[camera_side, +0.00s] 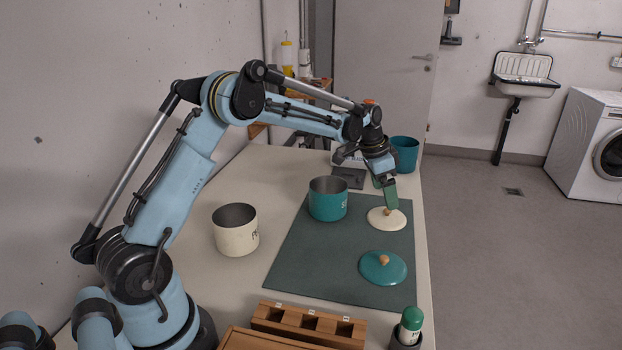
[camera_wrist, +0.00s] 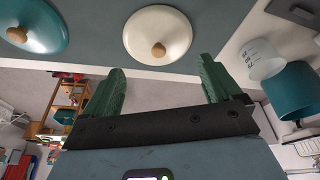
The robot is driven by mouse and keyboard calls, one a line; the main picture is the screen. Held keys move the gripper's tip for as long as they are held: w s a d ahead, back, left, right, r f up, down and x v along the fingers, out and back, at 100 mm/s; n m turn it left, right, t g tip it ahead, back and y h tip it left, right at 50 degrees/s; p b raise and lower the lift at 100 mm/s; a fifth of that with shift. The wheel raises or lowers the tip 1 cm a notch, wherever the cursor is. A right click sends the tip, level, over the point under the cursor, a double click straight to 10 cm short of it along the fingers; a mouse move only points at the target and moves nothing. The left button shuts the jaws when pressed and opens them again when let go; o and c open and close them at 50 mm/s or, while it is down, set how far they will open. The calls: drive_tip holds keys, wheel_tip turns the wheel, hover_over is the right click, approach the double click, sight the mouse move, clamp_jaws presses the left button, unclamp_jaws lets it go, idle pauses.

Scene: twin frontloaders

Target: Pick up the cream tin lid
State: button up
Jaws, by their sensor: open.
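The cream tin lid (camera_side: 378,221) lies flat on the dark green mat (camera_side: 310,270), with a round wooden knob on top. It also shows in the wrist view (camera_wrist: 158,28), ahead of the fingers. My gripper (camera_side: 390,200) is just above the lid, close to its knob in the side view; I cannot tell the exact gap. In the wrist view my gripper (camera_wrist: 158,85) has its two green fingers spread wide with nothing between them. The knob sits between the two fingers' lines, ahead of the tips.
A teal lid (camera_side: 390,264) lies on the mat nearer the front. A teal tin (camera_side: 328,203) stands on the mat, and a cream tin (camera_side: 235,232) left of it. A wooden block (camera_side: 308,322) and a green-capped bottle (camera_side: 411,322) are at the front. A teal container (camera_side: 405,152) stands behind.

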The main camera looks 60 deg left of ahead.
sight(386, 210)
drive_tip(key=shift+x, duration=2.65)
drive_tip(key=shift+s, duration=0.2)
drive_tip(key=shift+c, duration=0.4)
drive_tip(key=c, duration=1.2)
drive_tip(key=shift+o, duration=0.2)
